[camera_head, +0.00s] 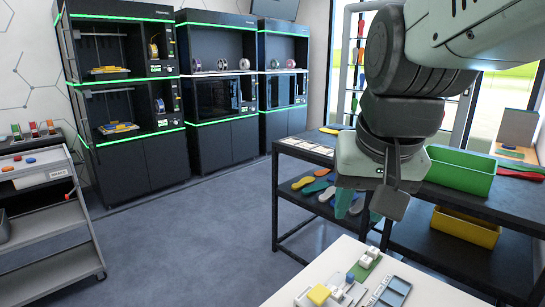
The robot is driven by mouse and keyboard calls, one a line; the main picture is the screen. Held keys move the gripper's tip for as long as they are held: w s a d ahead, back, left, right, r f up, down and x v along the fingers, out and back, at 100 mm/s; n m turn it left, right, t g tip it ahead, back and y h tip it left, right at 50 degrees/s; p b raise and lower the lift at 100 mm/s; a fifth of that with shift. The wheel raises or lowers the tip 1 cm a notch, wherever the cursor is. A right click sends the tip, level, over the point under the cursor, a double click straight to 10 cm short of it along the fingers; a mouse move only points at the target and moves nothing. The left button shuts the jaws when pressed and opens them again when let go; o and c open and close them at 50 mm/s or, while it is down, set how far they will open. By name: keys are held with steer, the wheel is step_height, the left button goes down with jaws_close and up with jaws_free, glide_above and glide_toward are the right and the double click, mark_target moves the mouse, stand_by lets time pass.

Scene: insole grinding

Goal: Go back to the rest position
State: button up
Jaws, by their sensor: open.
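My gripper (360,206) hangs from my arm in the right half of the head view, its greenish fingers pointing down. It is open, and nothing shows between its fingers. It is above and behind the white table (290,292) at the bottom, apart from the tabletop. Part of the fingers is hidden behind a dark part of my wrist. On the table are a yellow block (319,294), a green piece with white blocks (364,266) and a blue-grey tray (390,291).
A dark shelf table (300,149) behind my gripper holds a green bin (462,171), a yellow bin (466,227) and several colored insoles (312,184). Black printer cabinets (135,160) line the back wall. A grey cart (45,215) stands at left. The middle floor is clear.

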steer(key=s+a+f+n+t, duration=0.1)
steer(key=s, duration=0.8)
steer(key=shift+s+f+n, duration=0.15)
steer(key=shift+s+n, duration=0.05)
steer(key=shift+n, duration=0.2)
